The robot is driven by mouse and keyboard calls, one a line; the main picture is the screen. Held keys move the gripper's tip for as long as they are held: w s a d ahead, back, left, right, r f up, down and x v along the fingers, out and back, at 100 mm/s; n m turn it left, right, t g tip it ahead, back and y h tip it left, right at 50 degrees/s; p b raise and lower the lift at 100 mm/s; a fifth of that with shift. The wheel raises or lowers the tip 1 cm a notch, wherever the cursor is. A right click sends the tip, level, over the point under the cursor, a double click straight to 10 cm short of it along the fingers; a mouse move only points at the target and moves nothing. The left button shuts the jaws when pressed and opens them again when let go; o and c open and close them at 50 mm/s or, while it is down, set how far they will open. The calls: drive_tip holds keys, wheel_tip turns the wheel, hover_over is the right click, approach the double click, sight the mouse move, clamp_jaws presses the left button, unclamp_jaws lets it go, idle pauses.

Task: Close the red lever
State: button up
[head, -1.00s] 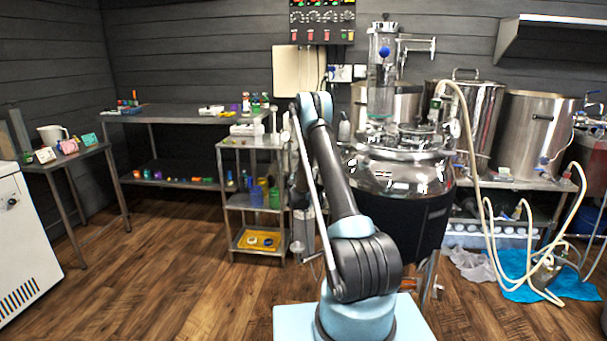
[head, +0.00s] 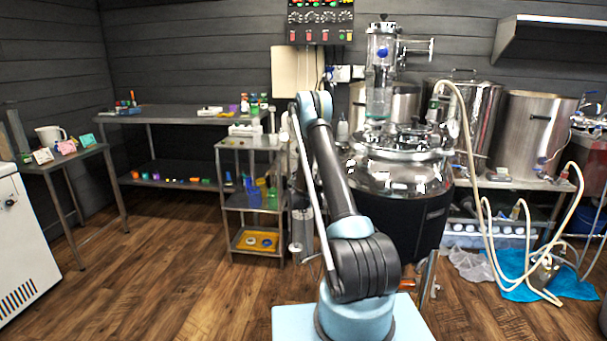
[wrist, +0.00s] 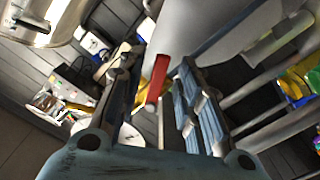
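The red lever (wrist: 157,78) shows in the wrist view as a short red bar below a large grey rounded surface. My gripper (wrist: 158,62) is open, with one dark finger on each side of the lever in the picture. Gaps show on both sides, and neither finger visibly touches it. I cannot tell how deep the lever sits between the fingers. In the head view my gripper is hidden behind my arm. A small orange-red part (head: 408,285) shows low by the steel vessel (head: 400,175); I cannot tell if it is the same lever.
The vessel with its black jacket stands right behind my arm. A small shelf cart (head: 250,203) stands just left of it. Pale hoses (head: 484,210) and a blue cloth (head: 520,290) lie to the right. The wooden floor at the left is clear.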

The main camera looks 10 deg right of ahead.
drive_tip(key=shift+s, duration=0.1)
drive_tip(key=v, duration=0.7)
drive_tip(key=shift+s, duration=0.1)
